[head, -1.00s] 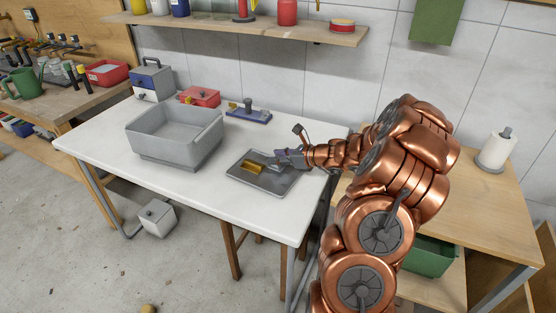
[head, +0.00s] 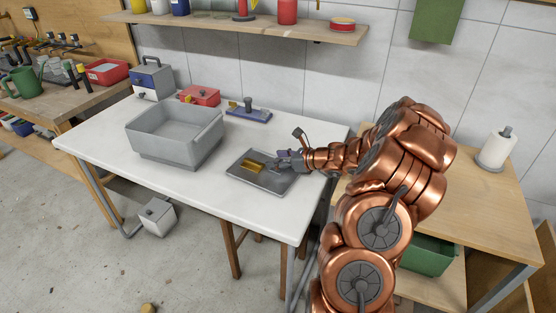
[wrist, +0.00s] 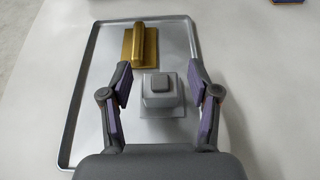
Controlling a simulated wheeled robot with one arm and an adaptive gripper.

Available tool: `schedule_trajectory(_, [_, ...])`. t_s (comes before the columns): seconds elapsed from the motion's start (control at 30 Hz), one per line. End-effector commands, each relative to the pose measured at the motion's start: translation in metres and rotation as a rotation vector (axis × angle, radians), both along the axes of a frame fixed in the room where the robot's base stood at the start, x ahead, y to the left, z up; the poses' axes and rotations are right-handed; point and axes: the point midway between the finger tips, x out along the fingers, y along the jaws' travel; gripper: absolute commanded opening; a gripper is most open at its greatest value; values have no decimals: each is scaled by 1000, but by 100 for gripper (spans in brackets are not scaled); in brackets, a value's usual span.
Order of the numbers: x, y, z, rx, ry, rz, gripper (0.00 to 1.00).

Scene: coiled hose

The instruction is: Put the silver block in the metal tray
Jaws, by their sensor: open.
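The silver block (wrist: 160,100), a stepped square piece with a small raised top, sits on the metal tray (wrist: 98,115) near its right side. In the head view the tray (head: 262,181) lies flat on the white table, and the small silver block is hard to make out beside my gripper. My gripper (head: 281,158) is over the tray's right part. In the wrist view my gripper (wrist: 160,78) is open, with a finger on either side of the silver block and gaps showing between.
A gold block with a handle (wrist: 140,45) lies on the tray, up and left of the silver block; it also shows in the head view (head: 253,165). A grey bin (head: 177,137) stands left of the tray. A blue-based tool (head: 249,113) is behind. The table front is clear.

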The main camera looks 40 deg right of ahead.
Motion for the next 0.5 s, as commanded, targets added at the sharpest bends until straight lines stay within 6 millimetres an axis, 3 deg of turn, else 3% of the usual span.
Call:
schedule_trajectory(0.23, [-1,0,4,-1,1,0,61])
schedule_trajectory(0.5, [-33,-17,18,-3,-1,-4,61])
